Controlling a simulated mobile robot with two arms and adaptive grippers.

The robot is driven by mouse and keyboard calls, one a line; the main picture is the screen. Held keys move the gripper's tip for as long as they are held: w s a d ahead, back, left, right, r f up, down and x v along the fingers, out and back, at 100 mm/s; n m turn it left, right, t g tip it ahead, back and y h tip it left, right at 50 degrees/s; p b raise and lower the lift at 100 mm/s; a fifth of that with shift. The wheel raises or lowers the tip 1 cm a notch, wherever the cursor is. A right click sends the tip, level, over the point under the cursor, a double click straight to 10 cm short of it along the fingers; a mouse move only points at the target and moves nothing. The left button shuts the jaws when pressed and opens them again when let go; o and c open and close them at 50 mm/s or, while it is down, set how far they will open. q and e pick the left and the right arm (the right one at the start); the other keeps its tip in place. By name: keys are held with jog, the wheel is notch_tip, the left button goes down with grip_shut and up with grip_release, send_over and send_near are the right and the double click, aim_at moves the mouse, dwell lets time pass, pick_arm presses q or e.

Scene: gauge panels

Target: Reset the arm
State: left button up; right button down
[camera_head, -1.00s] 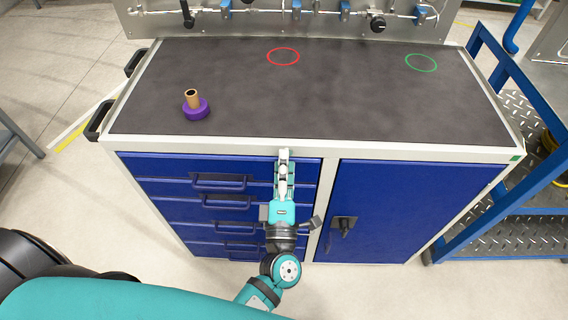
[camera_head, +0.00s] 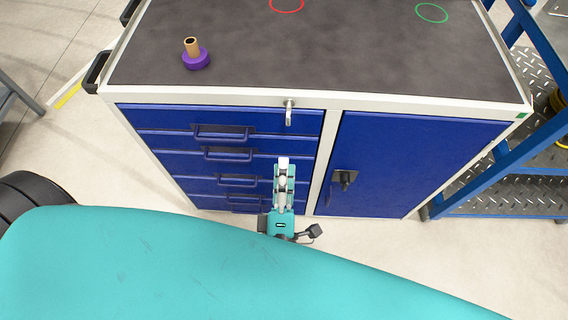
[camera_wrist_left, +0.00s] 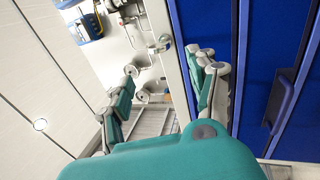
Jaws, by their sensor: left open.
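My left gripper (camera_head: 283,172) is in front of the blue drawers (camera_head: 225,150) of the cabinet, below the front edge of its top. It looks empty. In the left wrist view its two fingers (camera_wrist_left: 163,92) are spread apart with nothing between them, one close to the blue drawer front. A purple round base with a tan cylinder (camera_head: 195,56) stands upright on the dark cabinet top (camera_head: 330,55), away from the gripper. My right gripper is in no view.
A red ring (camera_head: 287,4) and a green ring (camera_head: 432,13) mark the cabinet top. A black door handle (camera_head: 344,178) sticks out right of the gripper.

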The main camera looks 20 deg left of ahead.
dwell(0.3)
pick_arm(q)
jog(key=s+d+f+m+g+h, duration=0.15)
jog(key=f+m+g+h, duration=0.5)
jog(key=f, duration=0.95)
jog(key=s+d+f+m+g+h, duration=0.1)
jog(key=s+f+m+g+h, duration=0.15)
jog(key=f+m, duration=1.05)
jog(key=s+a+f+m+g+y, duration=0.1)
jog(key=s+a+f+g, duration=0.4)
jog(key=s+f, duration=0.6)
jog(key=s+a+f+m+g+y, duration=0.2)
jog(key=s+a+f+g, duration=0.3)
jog(key=s+a+f, duration=0.5)
jog(key=shift+s+a+f+m+g, duration=0.25)
jog(key=shift+s+f+m+g, duration=0.15)
jog(key=shift+s+m, duration=0.35)
